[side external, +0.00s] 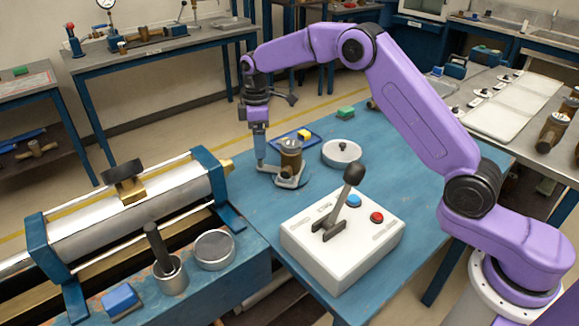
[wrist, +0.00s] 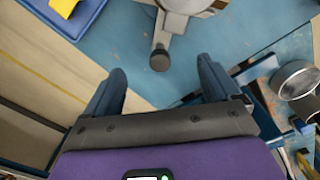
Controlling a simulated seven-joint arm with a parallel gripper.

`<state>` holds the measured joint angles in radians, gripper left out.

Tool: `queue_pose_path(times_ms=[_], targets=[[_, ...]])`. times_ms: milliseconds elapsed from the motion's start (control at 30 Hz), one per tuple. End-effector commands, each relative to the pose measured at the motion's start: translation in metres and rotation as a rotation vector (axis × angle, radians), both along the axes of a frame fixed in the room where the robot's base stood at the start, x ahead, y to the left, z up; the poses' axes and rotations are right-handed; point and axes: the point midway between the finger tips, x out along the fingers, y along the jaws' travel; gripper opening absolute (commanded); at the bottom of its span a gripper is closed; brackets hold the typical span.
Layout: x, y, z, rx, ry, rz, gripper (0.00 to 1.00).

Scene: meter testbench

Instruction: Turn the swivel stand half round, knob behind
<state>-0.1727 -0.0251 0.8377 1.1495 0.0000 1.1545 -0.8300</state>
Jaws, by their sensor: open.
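The swivel stand (side external: 290,182) is on the blue bench, with a brown metal cylinder (side external: 290,158) upright on it. Its short grey arm (side external: 270,168) points left in the side view, toward my gripper (side external: 260,160). In the wrist view the stand (wrist: 185,7) is cut off by the top edge, and its arm ends in a dark round knob (wrist: 160,61). My gripper (wrist: 161,70) is open, with one blue finger on each side of the knob's line. The knob appears between the fingertips, with gaps both sides. I cannot tell its height against them.
A blue tray with a yellow block (side external: 304,133) lies behind the stand; a round grey lidded dish (side external: 342,152) is right of it. A white control box with a black lever (side external: 342,240) stands in front. A long metal cylinder rig (side external: 130,200) is at left.

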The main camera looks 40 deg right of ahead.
Motion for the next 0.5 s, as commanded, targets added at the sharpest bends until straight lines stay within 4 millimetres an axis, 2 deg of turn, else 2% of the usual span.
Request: queue_pose_path(times_ms=[500], targets=[[0.0,0.0,-0.013,0.0,0.0,0.0,0.89]])
